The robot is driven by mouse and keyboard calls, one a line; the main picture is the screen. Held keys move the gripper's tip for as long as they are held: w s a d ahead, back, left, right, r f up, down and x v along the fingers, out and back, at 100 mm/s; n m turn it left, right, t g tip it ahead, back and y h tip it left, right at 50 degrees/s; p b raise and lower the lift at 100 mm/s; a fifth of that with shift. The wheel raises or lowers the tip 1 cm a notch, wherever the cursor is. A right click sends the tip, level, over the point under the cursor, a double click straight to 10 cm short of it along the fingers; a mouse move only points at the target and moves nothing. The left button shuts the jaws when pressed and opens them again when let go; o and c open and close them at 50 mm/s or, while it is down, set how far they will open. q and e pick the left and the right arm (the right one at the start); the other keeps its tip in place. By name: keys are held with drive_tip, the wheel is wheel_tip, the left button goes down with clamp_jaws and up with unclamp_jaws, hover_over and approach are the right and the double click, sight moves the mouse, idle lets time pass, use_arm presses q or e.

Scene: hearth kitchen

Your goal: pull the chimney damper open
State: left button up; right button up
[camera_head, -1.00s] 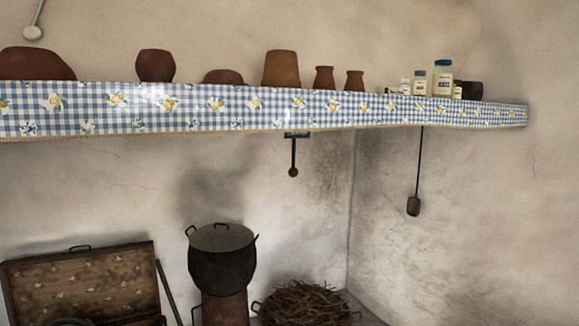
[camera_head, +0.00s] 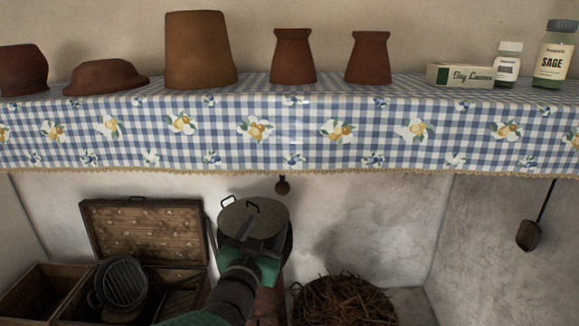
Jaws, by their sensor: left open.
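The chimney damper's dark handle shows as a short rod with a round knob (camera_head: 283,187), hanging just below the shelf cloth's lower edge. Its upper part and mount are hidden behind the cloth. My left gripper (camera_head: 250,230) reaches up from the bottom of the picture, open and with nothing seen in it. It is below and a little left of the knob, apart from it in the picture, and overlaps the dark pot. My right gripper is not in view.
The shelf with a checked cloth (camera_head: 320,130) crosses above, bearing clay pots and jars. A lidded pot (camera_head: 270,213) stands behind my gripper. An open wooden chest (camera_head: 140,225) is left, a twig basket (camera_head: 345,300) right. A ladle-like tool (camera_head: 528,236) hangs at far right.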

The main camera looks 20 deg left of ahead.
use_arm(q)
drive_tip(key=w+r, duration=0.1)
drive_tip(key=w, duration=0.1)
drive_tip(key=p, duration=0.3)
approach(280, 192)
drive_tip(key=w+a, duration=0.1)
drive_tip(key=w, duration=0.2)
drive_tip(key=w+p, duration=0.1)
drive_tip(key=w, duration=0.3)
drive_tip(key=w+p, duration=0.2)
drive_tip(key=w, duration=0.2)
drive_tip(key=shift+w+d+f, duration=0.1)
drive_tip(key=shift+w+f, duration=0.1)
drive_tip(key=shift+w, duration=0.1)
drive_tip(key=shift+w+d+p, duration=0.15)
drive_tip(key=shift+w+p, duration=0.2)
drive_tip(key=shift+d, duration=0.15)
drive_tip(key=shift+s+r, duration=0.1)
drive_tip(key=shift+s, duration=0.05)
drive_tip(key=shift+a, duration=0.25)
drive_tip(key=shift+c, duration=0.5)
drive_tip(key=shift+a, duration=0.3)
drive_tip(key=c, duration=0.5)
drive_tip(key=shift+c, duration=1.1)
drive_tip(key=shift+d, duration=0.25)
clamp_jaws()
drive_tip(key=shift+a, duration=0.1)
